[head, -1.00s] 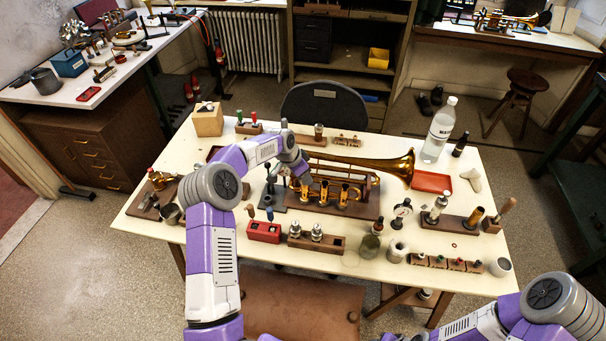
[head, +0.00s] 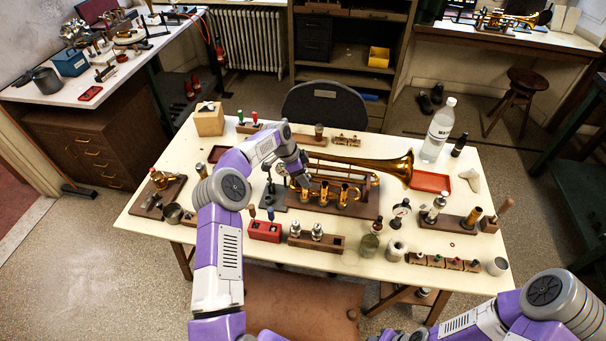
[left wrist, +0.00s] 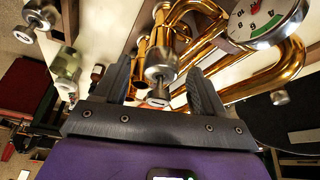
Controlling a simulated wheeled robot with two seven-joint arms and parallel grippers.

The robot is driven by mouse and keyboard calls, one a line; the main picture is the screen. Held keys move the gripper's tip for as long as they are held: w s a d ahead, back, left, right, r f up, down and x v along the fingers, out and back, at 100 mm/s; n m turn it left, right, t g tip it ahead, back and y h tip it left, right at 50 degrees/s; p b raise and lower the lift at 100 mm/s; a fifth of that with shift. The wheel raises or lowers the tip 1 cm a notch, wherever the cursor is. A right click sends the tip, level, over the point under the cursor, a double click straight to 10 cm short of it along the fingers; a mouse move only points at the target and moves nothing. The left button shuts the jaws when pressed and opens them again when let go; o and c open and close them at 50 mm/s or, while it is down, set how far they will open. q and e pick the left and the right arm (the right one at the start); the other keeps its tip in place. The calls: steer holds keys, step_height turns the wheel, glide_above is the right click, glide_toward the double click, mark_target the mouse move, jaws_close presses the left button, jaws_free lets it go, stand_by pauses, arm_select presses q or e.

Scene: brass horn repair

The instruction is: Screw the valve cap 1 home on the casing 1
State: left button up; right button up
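My left gripper (head: 303,180) is over the left end of the brass horn (head: 375,166) on its dark wooden stand. In the left wrist view my gripper (left wrist: 160,66) has its fingers apart, with a visible gap on each side of a silver valve cap (left wrist: 160,62). A mark that looks like a number shows on the cap's button. The cap sits at the end of a brass casing (left wrist: 142,48); how far it is seated cannot be told. Upright casings (head: 343,193) show beside the gripper in the head view. My right gripper is out of view.
A wooden block (head: 330,246) holds two silver caps, next to a red box (head: 264,231). Bare tabletop lies at the front left.

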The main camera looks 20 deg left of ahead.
arm_select(q)
steer(key=v, duration=0.7)
steer(key=shift+r, duration=0.15)
steer(key=shift+c, duration=0.4)
steer(key=shift+w+d+r+n+g+y+p, duration=0.15)
steer(key=shift+d+n+g+y+p, duration=0.4)
steer(key=shift+n, duration=0.7)
steer(key=shift+w+d+f+n+g+y+p, duration=0.1)
steer(key=shift+w+d+n+g+y+p, duration=0.25)
steer(key=shift+n+y+p, duration=0.6)
steer(key=shift+w+d+r+n+g+y+p, duration=0.15)
steer(key=shift+d+n+g+y+p, duration=0.25)
steer(key=shift+n, duration=1.1)
steer(key=shift+f, duration=3.8)
steer(key=shift+c, duration=0.5)
